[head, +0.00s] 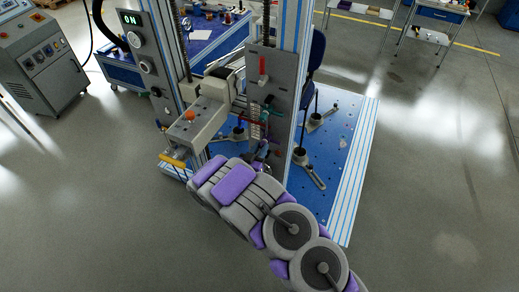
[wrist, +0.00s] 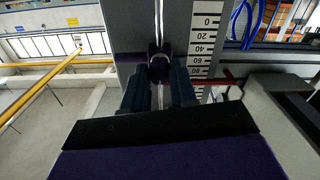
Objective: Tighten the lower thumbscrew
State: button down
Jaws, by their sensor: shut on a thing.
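In the wrist view, my gripper (wrist: 160,82) has its two dark fingers closed on a small dark purple knob, the thumbscrew (wrist: 159,60). The thumbscrew sits on a narrow vertical slot in a grey plate (wrist: 132,35). The fingers press on it from its left and right, and its lower part is partly hidden by them. In the head view, my gripper (head: 263,152) is at the front of the test frame, low on the grey upright plate (head: 284,85). The thumbscrew cannot be made out clearly there.
A white ruler scale (wrist: 206,40) stands right of the thumbscrew in the wrist view. A grey actuator arm (head: 192,125) with an orange button juts out left of my gripper. The blue base (head: 345,150) lies behind. Open floor (head: 430,190) is on the right.

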jog(key=m+p, duration=0.2)
jog(key=shift+a+r+m+p, duration=0.1)
jog(key=shift+r+m+p, duration=0.1)
jog(key=shift+m+p, duration=0.2)
jog(key=m+p, duration=0.5)
jog(key=m, duration=0.1)
jog(key=shift+p, duration=0.3)
jog(key=m+p, duration=0.8)
jog(key=p, duration=0.2)
jog(key=shift+m, duration=0.3)
jog(key=shift+s+f+m+p, duration=0.1)
jog(key=shift+f+m+p, duration=0.15)
jog(key=shift+m, duration=1.3)
jog(key=shift+f+m+p, duration=0.15)
jog(key=shift+m+p, duration=0.05)
jog(key=shift+m, duration=1.35)
